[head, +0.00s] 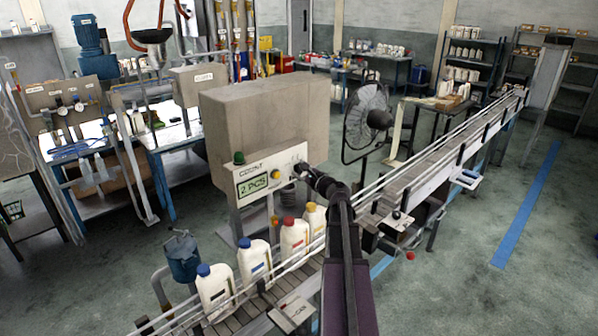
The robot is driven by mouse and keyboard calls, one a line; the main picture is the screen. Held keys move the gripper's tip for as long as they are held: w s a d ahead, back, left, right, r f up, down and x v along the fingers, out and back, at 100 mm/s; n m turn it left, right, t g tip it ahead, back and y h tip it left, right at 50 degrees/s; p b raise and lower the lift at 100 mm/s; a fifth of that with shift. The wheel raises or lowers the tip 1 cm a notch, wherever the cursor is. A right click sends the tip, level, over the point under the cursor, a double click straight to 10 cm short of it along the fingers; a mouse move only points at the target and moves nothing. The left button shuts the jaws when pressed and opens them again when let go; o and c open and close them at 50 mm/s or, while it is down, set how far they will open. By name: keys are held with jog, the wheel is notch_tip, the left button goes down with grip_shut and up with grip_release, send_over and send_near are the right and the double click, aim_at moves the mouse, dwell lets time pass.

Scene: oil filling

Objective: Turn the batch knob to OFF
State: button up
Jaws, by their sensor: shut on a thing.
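The grey control box (245,112) has a light front panel (283,160) marked "COUNT". Its green display (252,186) reads "2 PCS". A yellow button (275,175) sits right of the display. My gripper (301,169) reaches the right part of this panel, with my dark arm coming up from the bottom. It is shut on the batch knob there. The knob is small and mostly hidden by the fingers, so I cannot read its setting.
White bottles with blue (213,287), red (294,240) and yellow (315,221) caps stand on the conveyor (425,178) below the panel. A green lamp (239,158) tops the panel's left corner. A black fan (366,118) stands behind. The floor at the right is clear.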

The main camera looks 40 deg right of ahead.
jog(key=shift+n, duration=0.4)
jog(key=n, duration=0.3)
jog(key=shift+d+b, duration=0.1)
jog(key=shift+b, duration=0.25)
jog(key=n, duration=0.4)
jog(key=shift+t, duration=0.4)
jog(key=shift+n, duration=0.4)
jog(key=o, duration=1.1)
jog(key=shift+d, duration=0.1)
jog(key=shift+o, duration=0.2)
